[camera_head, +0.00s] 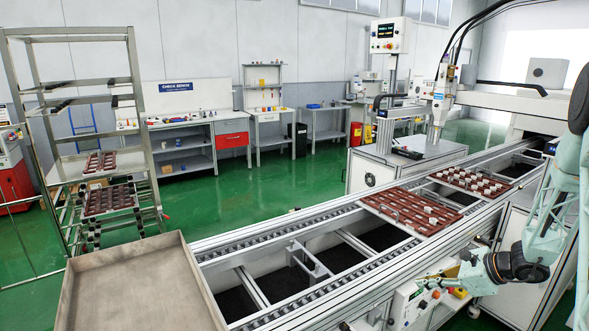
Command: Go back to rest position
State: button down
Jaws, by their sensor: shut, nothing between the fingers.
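My arm is at the right edge, light teal with a black wrist joint. It is bent down beside the near side of the conveyor. My gripper (443,282) is at its end, low in front of the control box, shut and empty. It is small in the picture and its fingers are hard to make out. It stands apart from the trays on the belt.
The conveyor (262,221) runs diagonally and carries two red-brown trays with white parts, a nearer one (392,213) and a farther one (449,179). A control box (408,306) is beside my gripper. An empty metal tray (75,289) and a shelf rack (158,180) stand left.

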jog(key=s+a+r+n+g, duration=0.1)
jog(key=s+a+r+n, duration=0.3)
jog(key=s+a+r, duration=0.35)
jog(key=s+a+r+n+g, duration=0.2)
jog(key=s+a+r+n, duration=0.25)
jog(key=a+r, duration=0.5)
jog(key=s+a+r+n+g, duration=0.1)
jog(key=s+a+r+n, duration=0.45)
jog(key=r, duration=0.55)
jog(key=s+a+r+n+h, duration=0.1)
jog(key=s+a+r+n, duration=0.15)
jog(key=s, duration=0.65)
jog(key=s+a+r+n+h, duration=0.2)
jog(key=s+r, duration=0.2)
jog(key=s, duration=0.4)
jog(key=s+d+r+n+h, duration=0.1)
jog(key=s+d+n, duration=0.1)
jog(key=s, duration=0.6)
jog(key=s+d+r+n+t+h, duration=0.1)
jog(key=s+n, duration=0.3)
jog(key=s, duration=0.5)
jog(key=shift+d+r+h, duration=0.5)
jog(key=shift+r+h, duration=0.2)
jog(key=shift+h, duration=0.1)
jog(key=shift+s, duration=0.1)
jog(key=shift+d, duration=0.1)
jog(key=shift+d, duration=0.15)
